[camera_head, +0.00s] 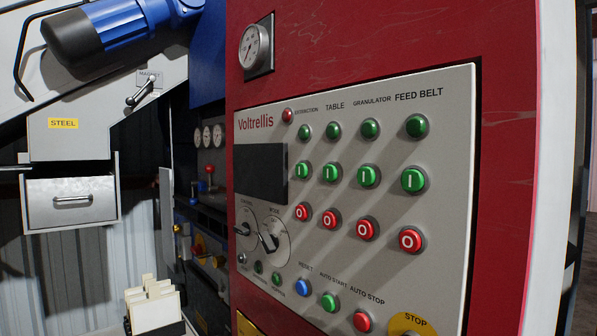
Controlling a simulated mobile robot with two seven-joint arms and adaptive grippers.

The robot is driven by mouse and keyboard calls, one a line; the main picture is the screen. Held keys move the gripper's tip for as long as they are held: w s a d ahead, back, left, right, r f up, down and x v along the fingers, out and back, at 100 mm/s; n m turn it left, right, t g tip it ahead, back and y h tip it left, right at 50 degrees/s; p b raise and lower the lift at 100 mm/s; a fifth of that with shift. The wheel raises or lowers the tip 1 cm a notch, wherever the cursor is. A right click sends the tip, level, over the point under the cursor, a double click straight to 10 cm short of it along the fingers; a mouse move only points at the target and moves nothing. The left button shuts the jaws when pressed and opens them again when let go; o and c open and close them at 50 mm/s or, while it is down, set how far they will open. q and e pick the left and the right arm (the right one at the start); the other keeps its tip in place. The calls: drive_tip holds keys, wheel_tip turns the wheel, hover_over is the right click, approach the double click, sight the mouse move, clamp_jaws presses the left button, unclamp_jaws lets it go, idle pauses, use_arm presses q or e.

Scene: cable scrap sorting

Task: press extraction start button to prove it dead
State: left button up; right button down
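The grey Voltrellis control panel (446,100) is set in a red cabinet. The extraction column is the leftmost, under the EXTRACTION label. The extraction start button (303,170) is green with a white "I". Above it is a green lamp (304,131), and below it is the red extraction stop button (302,212) with a white "O". I cannot tell whether the lamp is lit. A dark display (260,174) sits just left of the start button and looks blank. Nothing covers the button. Neither of my grippers is in view.
Table, granulator and feed belt buttons stand close to the right. Below are a mode knob (273,241), a blue reset button (329,302) and a yellow stop plate (408,322). A gauge (255,47) sits above. A steel drawer (70,203) is at left.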

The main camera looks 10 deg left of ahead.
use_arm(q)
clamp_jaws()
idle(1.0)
